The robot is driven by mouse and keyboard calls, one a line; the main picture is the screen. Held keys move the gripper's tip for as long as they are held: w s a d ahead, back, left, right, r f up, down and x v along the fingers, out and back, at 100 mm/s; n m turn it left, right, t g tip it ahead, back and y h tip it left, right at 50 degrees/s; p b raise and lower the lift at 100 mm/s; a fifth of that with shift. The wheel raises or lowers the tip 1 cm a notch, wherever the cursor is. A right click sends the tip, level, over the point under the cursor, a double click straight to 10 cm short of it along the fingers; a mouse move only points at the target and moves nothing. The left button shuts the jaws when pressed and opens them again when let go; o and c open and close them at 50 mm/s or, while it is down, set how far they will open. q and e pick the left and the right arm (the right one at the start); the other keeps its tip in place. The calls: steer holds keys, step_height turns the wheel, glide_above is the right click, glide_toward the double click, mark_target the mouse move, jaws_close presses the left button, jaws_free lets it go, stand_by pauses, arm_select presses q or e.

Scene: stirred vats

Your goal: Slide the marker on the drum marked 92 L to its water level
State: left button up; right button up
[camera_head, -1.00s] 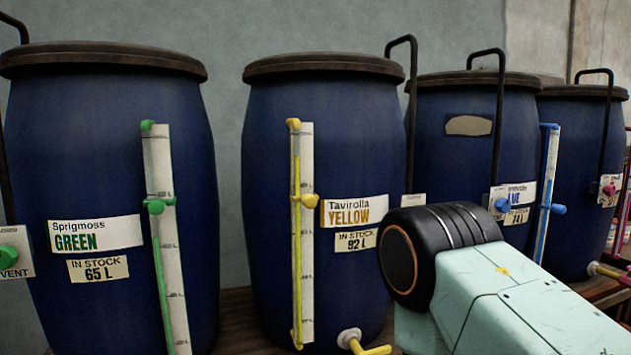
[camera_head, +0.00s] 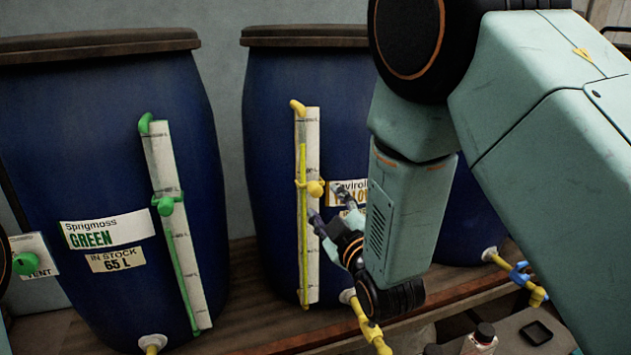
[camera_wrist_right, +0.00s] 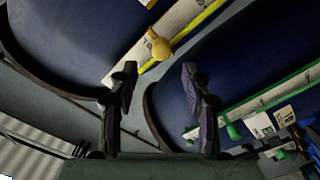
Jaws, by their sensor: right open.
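The blue drum (camera_head: 268,150) with the partly hidden yellow label (camera_head: 347,190) stands in the middle of the head view; my right arm covers its stock tag. A white scale strip (camera_head: 313,150) with a thin yellow column (camera_head: 303,240) runs down its front. The column appears to reach above the yellow marker (camera_head: 315,188). My right gripper (camera_head: 331,206) is open just right of and below the marker. In the right wrist view the marker knob (camera_wrist_right: 159,46) lies beyond the gap between the open fingertips (camera_wrist_right: 160,78), apart from both. My left gripper is out of view.
The green-labelled drum (camera_head: 90,170) stands at the left, with its green marker (camera_head: 165,205) and scale. A yellow tap (camera_head: 372,330) sticks out low below my right gripper. A wooden shelf (camera_head: 245,290) carries the drums.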

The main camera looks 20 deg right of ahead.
mark_target(317, 191)
steer(key=w, duration=0.5)
steer(key=shift+w+d+p, duration=0.1)
steer(key=shift+w+p, duration=0.2)
steer(key=shift+p, duration=0.05)
steer(key=shift+w+a+f, duration=0.1)
steer(key=shift+w+a, duration=0.05)
steer(key=shift+w, duration=0.35)
steer(key=shift+w+a+f, duration=0.1)
steer(key=shift+w+a, duration=0.05)
steer(key=shift+w, duration=0.3)
steer(key=shift+s+d+r, duration=0.1)
steer(key=shift+s+d, duration=0.1)
steer(key=shift+c, duration=1.4)
steer(key=shift+a+r, duration=0.1)
steer(key=shift+a, duration=0.05)
steer(key=c, duration=0.5)
jaws_close()
